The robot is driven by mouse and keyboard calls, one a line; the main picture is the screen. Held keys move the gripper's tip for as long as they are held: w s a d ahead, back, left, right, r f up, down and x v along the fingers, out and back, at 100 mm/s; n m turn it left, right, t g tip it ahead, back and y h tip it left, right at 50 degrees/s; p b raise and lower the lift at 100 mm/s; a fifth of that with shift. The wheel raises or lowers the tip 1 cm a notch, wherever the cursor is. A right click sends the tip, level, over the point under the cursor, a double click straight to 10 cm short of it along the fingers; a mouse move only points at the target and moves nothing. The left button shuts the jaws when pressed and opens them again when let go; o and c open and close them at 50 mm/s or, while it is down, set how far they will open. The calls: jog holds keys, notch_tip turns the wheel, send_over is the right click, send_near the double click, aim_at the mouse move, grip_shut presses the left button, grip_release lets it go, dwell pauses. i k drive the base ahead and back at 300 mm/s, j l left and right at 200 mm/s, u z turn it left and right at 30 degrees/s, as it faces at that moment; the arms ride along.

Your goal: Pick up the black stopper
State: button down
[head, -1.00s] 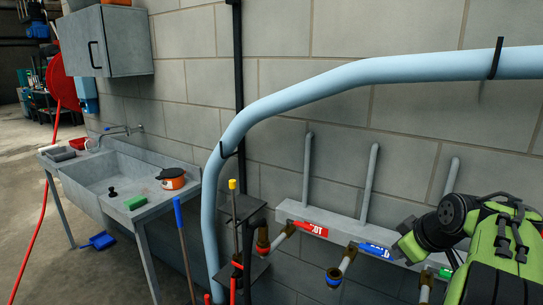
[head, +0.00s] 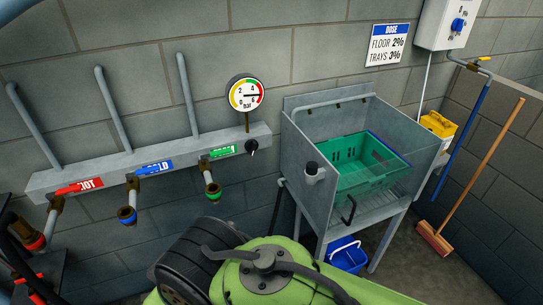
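My green and black arm (head: 265,270) fills the bottom middle of the picture. My gripper at its end is not in view, so its opening and what it may hold are hidden.
A pipe manifold (head: 110,178) with red, blue and green labelled valves runs along the wall, below a pressure gauge (head: 246,94). A metal wash station (head: 305,215) holds a green crate (head: 345,177). A blue bucket (head: 346,255) and a broom (head: 485,180) stand at the right.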

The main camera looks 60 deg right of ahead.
aim_at(311, 169)
jog(key=z, duration=2.5)
